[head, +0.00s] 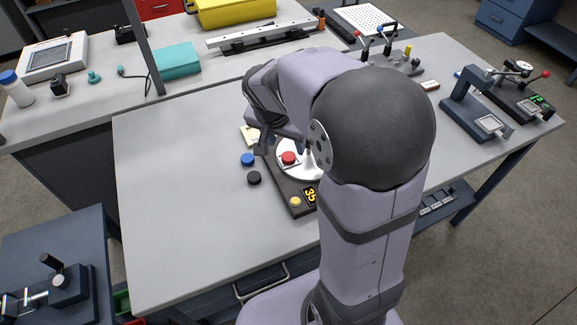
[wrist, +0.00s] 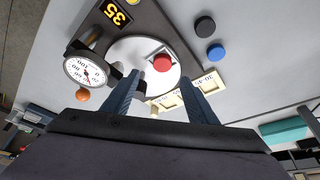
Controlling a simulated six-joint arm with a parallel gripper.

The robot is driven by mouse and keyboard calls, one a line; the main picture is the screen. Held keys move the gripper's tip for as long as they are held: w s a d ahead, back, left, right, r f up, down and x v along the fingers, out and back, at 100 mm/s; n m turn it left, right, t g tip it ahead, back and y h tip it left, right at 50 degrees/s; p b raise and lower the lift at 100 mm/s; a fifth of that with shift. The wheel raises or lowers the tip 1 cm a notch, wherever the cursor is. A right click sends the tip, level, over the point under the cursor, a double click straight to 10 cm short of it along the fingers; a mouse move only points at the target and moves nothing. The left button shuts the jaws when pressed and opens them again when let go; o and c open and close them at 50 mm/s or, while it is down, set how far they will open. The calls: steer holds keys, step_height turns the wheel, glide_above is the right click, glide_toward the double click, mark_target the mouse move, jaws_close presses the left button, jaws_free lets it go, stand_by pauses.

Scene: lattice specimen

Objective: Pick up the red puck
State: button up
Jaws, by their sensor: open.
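The red puck (head: 289,158) lies on the white round plate (head: 290,173) of a dark instrument with a lit "35" display. In the wrist view the red puck (wrist: 162,63) shows on the white plate (wrist: 128,51), just beyond and between my fingertips. My gripper (wrist: 158,77) is open and empty, with one blue-grey finger to each side of the puck in the picture. I cannot tell its height above the plate. In the head view my arm hides most of the gripper and part of the instrument.
A blue puck (head: 247,159) and a black puck (head: 254,178) lie on the grey table beside the instrument. A dial gauge (wrist: 85,70) stands close to the plate. Pale labelled blocks (wrist: 209,81) lie near one finger. The table's left part is clear.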

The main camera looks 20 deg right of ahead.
mark_target(288, 158)
steer(key=shift+a+p+x, duration=0.2)
steer(key=shift+p+x, duration=0.3)
steer(key=shift+x, duration=1.3)
steer(key=shift+a+p+x, duration=0.25)
steer(key=shift+p+x, duration=0.2)
steer(key=shift+x, duration=1.35)
steer(key=shift+s+f, duration=0.15)
steer(key=shift+s, duration=0.15)
steer(key=c, duration=1.2)
steer(key=shift+f, duration=0.1)
